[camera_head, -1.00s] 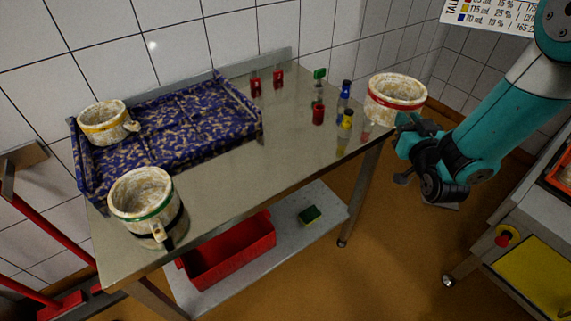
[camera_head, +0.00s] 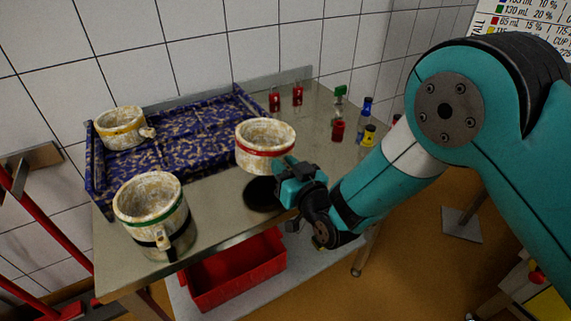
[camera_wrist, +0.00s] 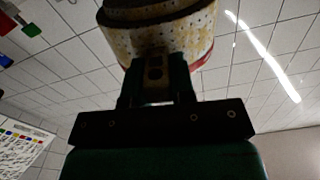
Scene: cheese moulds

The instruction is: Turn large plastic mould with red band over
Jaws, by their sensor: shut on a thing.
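The large plastic mould with the red band (camera_head: 264,138) is a stained, whitish cup. My gripper (camera_head: 290,172) is shut on it at its right side and holds it above the steel table, with a dark shadow below. In the head view its open end faces up and the red band runs around it under the rim. In the wrist view the mould (camera_wrist: 170,32) fills the top middle, between the gripper fingers (camera_wrist: 156,85); part of the red band shows at its right. Where the fingers meet it is dark.
On the steel table (camera_head: 225,222), a green-banded mould (camera_head: 148,197) stands at front left. Small coloured bottles (camera_head: 339,130) stand at the right. A red bin (camera_head: 237,272) is on the lower shelf.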

